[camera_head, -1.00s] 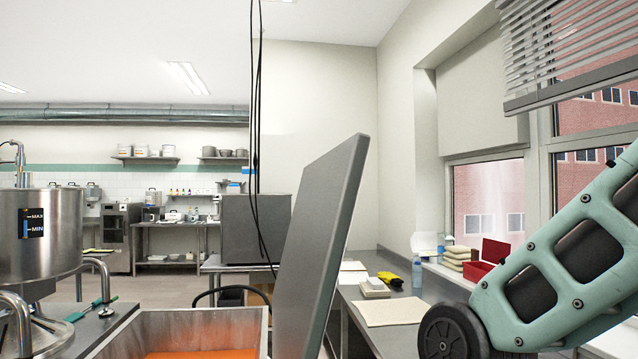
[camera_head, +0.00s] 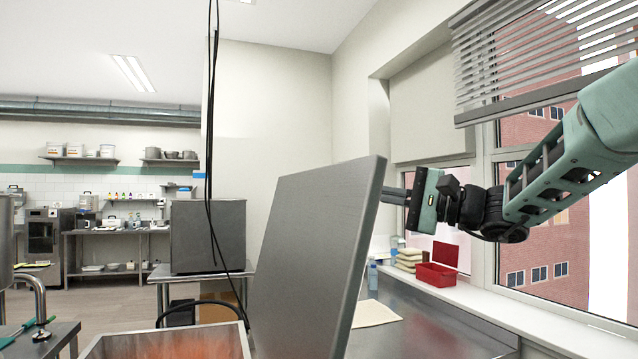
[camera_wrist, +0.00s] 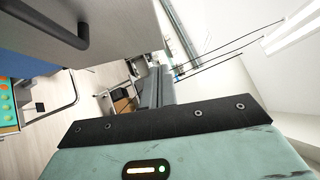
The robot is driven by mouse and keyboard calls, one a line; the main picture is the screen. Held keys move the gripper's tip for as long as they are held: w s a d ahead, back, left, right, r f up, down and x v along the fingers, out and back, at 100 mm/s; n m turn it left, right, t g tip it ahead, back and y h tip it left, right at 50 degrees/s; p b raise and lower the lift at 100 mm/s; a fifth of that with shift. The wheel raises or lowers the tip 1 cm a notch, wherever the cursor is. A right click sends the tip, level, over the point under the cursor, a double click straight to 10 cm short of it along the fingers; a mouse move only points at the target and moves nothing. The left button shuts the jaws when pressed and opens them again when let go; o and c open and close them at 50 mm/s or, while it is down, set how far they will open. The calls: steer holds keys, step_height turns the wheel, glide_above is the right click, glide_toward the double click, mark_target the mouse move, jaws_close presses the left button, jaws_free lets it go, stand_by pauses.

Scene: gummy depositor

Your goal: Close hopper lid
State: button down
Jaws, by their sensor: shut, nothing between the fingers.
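The hopper lid (camera_head: 318,260) is a large grey panel standing steeply open, leaning right, in the head view. The open hopper (camera_head: 106,342) lies to its lower left, with orange material inside. My gripper (camera_head: 392,195) is shut and empty at the lid's upper right edge, on the side away from the hopper. Its tips lie close to or behind that edge; I cannot tell whether they touch. In the wrist view a grey panel with a dark handle (camera_wrist: 82,35), apparently the lid's outer face, fills the upper left.
A steel counter (camera_head: 440,320) runs under the window on the right, with a red box (camera_head: 436,275) on the sill. Black cables (camera_head: 210,130) hang from the ceiling behind the hopper. A grey machine (camera_head: 208,237) stands on a table farther back.

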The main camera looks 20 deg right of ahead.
steer(key=s+a+r+p+x, duration=0.1)
steer(key=s+a+p+x, duration=0.1)
steer(key=p+x, duration=0.6)
steer(key=x, duration=0.4)
steer(key=shift+w+a+p, duration=0.2)
steer(key=shift+w+p, duration=0.1)
steer(key=shift+p, duration=0.1)
steer(key=shift+a, duration=0.1)
